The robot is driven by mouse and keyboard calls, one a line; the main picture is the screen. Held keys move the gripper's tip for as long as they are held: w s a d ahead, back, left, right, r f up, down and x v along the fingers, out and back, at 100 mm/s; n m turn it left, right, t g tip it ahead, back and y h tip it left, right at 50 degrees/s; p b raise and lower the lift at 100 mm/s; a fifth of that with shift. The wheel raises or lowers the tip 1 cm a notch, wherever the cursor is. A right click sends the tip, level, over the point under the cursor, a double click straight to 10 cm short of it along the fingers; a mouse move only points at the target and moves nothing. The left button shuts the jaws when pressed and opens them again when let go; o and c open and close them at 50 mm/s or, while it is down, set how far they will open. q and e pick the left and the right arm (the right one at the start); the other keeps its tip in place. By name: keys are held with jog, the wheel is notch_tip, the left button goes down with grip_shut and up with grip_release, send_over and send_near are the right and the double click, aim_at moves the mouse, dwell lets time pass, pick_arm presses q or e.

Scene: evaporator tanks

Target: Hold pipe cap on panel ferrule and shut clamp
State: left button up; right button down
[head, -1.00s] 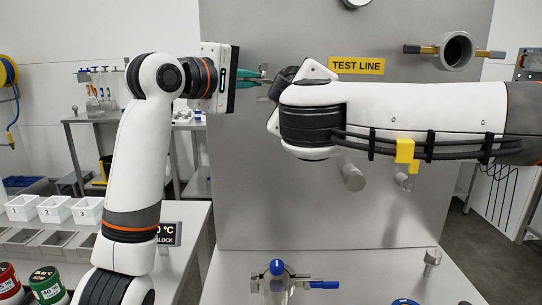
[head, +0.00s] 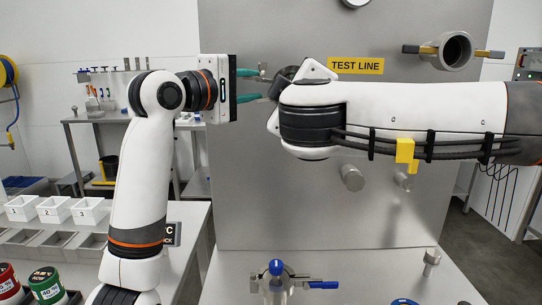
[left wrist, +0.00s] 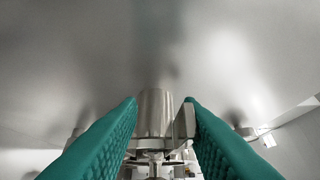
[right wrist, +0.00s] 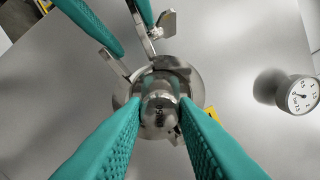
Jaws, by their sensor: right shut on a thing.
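In the right wrist view my right gripper (right wrist: 160,103) is shut on the pipe cap (right wrist: 158,117), a small round metal piece held in front of the panel. The metal clamp (right wrist: 178,66) shows around and behind the cap, with two arms spread toward the upper left and a wing-shaped end. My left gripper (head: 258,85) has its teal fingers apart; they show near the clamp arms at the top of the right wrist view (right wrist: 122,25). In the left wrist view metal parts (left wrist: 156,112) lie between the left fingers (left wrist: 165,102). The ferrule is mostly hidden behind the cap.
The grey panel (head: 400,130) carries a TEST LINE sign (head: 356,66), an upper-right port with a clamp (head: 456,50) and a short stub (head: 352,178). A gauge (right wrist: 300,96) is beside the work. A blue-handled valve (head: 277,268) stands on the ledge below.

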pick_arm(q)
jog(key=shift+f, duration=0.2)
jog(key=v, duration=1.2)
jog(key=shift+d+r, duration=0.1)
jog(key=shift+r, duration=0.1)
pick_arm(e)
jog(key=c, duration=1.1)
grip_release()
jog(key=shift+o, duration=0.2)
jog(key=shift+s, duration=0.1)
